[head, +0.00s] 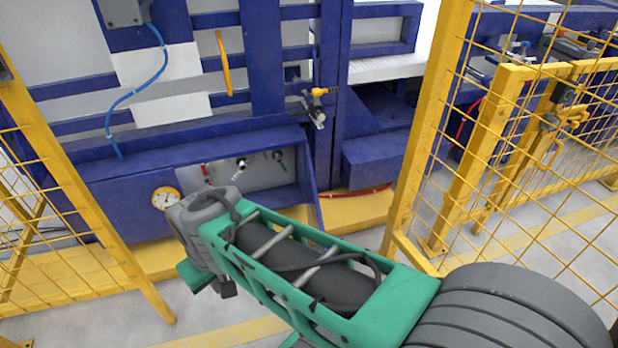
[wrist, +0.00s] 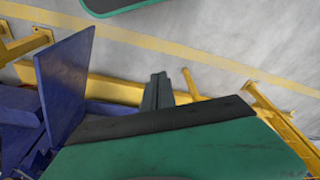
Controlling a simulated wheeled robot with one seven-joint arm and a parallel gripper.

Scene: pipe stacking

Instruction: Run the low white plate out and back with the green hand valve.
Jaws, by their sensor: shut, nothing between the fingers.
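The green hand valve (head: 280,157) is a small green-tipped handle at the right end of a row of valves on the grey panel, inside the blue recess. A white plate (head: 182,109) lies low on the blue frame, above the recess; another white plate (head: 150,65) is above it. I cannot tell for certain which one the valve moves. My gripper (wrist: 158,90) shows in the wrist view as two dark fingers pressed together, empty. It points at the floor and yellow base edge, apart from the valve. In the head view my arm hides the fingers.
A round gauge (head: 165,198) is farther left. A blue side panel (wrist: 65,80) stands beside my gripper. Yellow mesh fences (head: 470,170) flank the machine.

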